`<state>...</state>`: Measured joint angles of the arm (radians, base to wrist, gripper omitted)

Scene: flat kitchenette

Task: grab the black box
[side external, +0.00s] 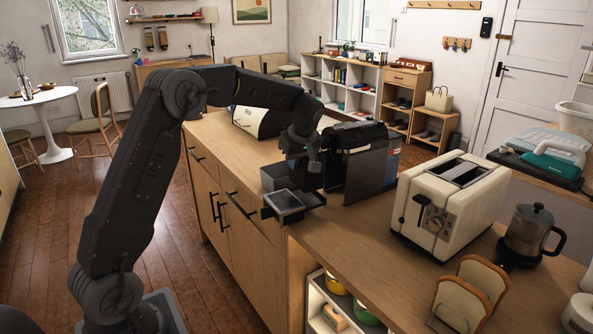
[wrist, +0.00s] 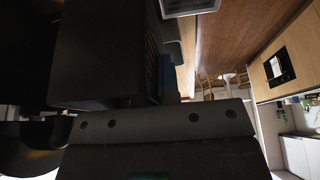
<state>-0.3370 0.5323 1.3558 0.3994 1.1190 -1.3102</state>
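A black box (side external: 365,160) stands upright on the wooden counter, with a flat dark panel on its near side. My gripper (side external: 303,172) hangs just left of it, low over the counter; I cannot tell whether they touch. In the wrist view, a large dark block (wrist: 105,50) fills the upper left, close to the camera; I cannot tell whether it is the box. The fingertips are not clearly shown, so whether the gripper is open or shut is unclear.
A small dark open-topped tray (side external: 290,203) sits at the counter's front edge beside my gripper; its pale rim appears in the wrist view (wrist: 188,8). A cream toaster (side external: 448,205), toast slices (side external: 462,302) and a kettle (side external: 530,235) stand right. Bare counter (side external: 345,235) lies between.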

